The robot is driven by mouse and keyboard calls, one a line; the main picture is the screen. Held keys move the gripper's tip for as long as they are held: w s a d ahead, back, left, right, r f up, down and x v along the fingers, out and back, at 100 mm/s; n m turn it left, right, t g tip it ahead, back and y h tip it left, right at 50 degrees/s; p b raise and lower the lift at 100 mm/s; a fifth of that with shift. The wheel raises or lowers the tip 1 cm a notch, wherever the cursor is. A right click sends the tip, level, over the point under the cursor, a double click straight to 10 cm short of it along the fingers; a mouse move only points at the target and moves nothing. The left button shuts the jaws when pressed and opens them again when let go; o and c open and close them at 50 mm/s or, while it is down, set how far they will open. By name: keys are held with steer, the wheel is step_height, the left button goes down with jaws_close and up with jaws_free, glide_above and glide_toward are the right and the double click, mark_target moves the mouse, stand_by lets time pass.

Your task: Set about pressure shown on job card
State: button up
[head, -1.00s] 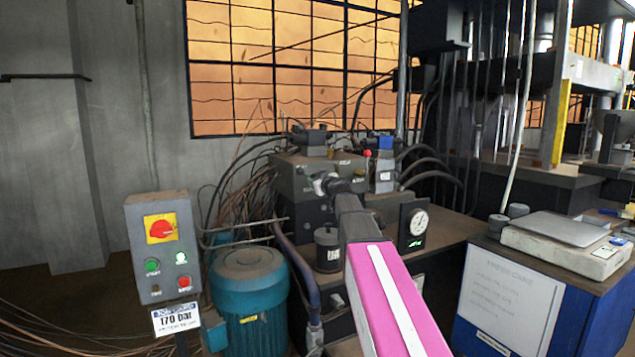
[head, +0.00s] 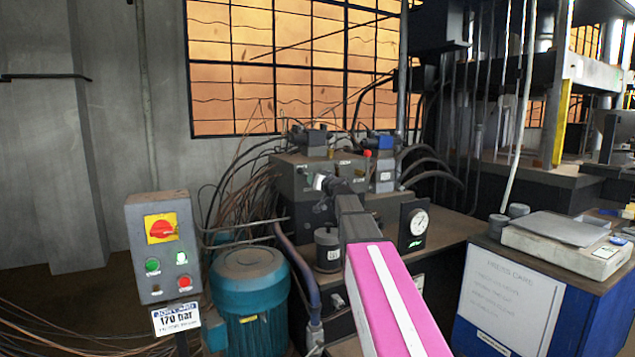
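The job card (head: 176,318) hangs below the grey control box (head: 157,222) at the left and reads 170 bar. The round white pressure gauge (head: 419,222) stands on the hydraulic unit; its needle is too small to read. My gripper (head: 320,183) is at the front of the dark valve block (head: 291,178), at the end of my pink and grey arm. A small pale part shows at its tip. The fingers are too small and dark to tell whether they are open or shut, or whether they touch a knob there.
The control box carries a red rotary switch (head: 162,228), a green button (head: 152,265), a red button (head: 184,281) and a lit lamp. A teal motor (head: 249,305) stands beside it. Hoses surround the block. A scale (head: 567,240) sits on the blue cabinet at right.

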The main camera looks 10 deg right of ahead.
stand_by(0.4)
steer(key=o, duration=0.9)
steer(key=shift+s, duration=0.15)
steer(key=v, duration=1)
steer(key=shift+s+d, duration=0.1)
steer(key=shift+s, duration=0.15)
